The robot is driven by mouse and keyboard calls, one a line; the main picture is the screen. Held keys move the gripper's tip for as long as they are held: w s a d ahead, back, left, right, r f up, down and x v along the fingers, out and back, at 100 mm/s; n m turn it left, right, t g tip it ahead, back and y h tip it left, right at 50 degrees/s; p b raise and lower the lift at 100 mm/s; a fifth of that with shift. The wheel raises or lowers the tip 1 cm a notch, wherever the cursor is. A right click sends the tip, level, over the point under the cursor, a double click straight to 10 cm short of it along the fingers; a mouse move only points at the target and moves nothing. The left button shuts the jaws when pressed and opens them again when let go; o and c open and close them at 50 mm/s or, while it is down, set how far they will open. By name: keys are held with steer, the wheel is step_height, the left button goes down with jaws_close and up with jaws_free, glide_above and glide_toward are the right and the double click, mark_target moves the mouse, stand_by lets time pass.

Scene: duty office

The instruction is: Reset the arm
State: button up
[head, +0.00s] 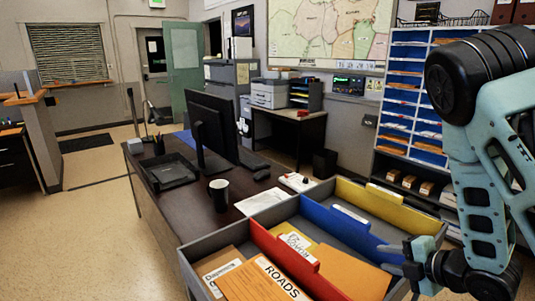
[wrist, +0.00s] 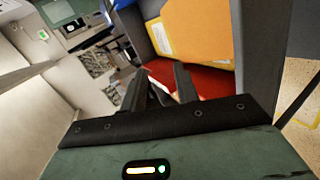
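My arm stands at the right of the head view, bent at the elbow. My gripper (head: 397,261) is low there, by the right end of a grey sorting tray (head: 226,243). In the wrist view the two dark fingers of my gripper (wrist: 158,80) stand apart with nothing visible held between them. Beyond them are a red divider (wrist: 212,82) and an orange folder (wrist: 195,32). I cannot tell whether the gripper touches the tray's rim.
The tray has red (head: 284,254), blue (head: 340,232) and yellow (head: 392,206) dividers, with folders in front. On the dark desk (head: 190,217) are a monitor (head: 213,128) and a black mug (head: 219,195). A blue pigeonhole shelf (head: 405,100) stands behind my arm. Floor is clear at left.

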steer(key=d+r+m+g+h, duration=0.25)
steer(key=d+m+h, duration=0.2)
steer(key=m, duration=0.65)
steer(key=s+a+r+m+g+h, duration=0.25)
steer(key=s+r+m+g, duration=0.35)
steer(key=s+m, duration=0.5)
steer(key=s+a+r+n+g, duration=0.1)
steer(key=s+a+n, duration=0.2)
steer(key=s+a, duration=0.4)
steer(key=s+a+r+n+g+y, duration=0.1)
steer(key=s+a+r+n, duration=0.1)
steer(key=s+a+n, duration=0.2)
steer(key=s+a, duration=0.3)
steer(key=a, duration=0.4)
steer(key=shift+a+y, duration=0.3)
steer(key=shift+a, duration=0.05)
steer(key=shift+r, duration=0.1)
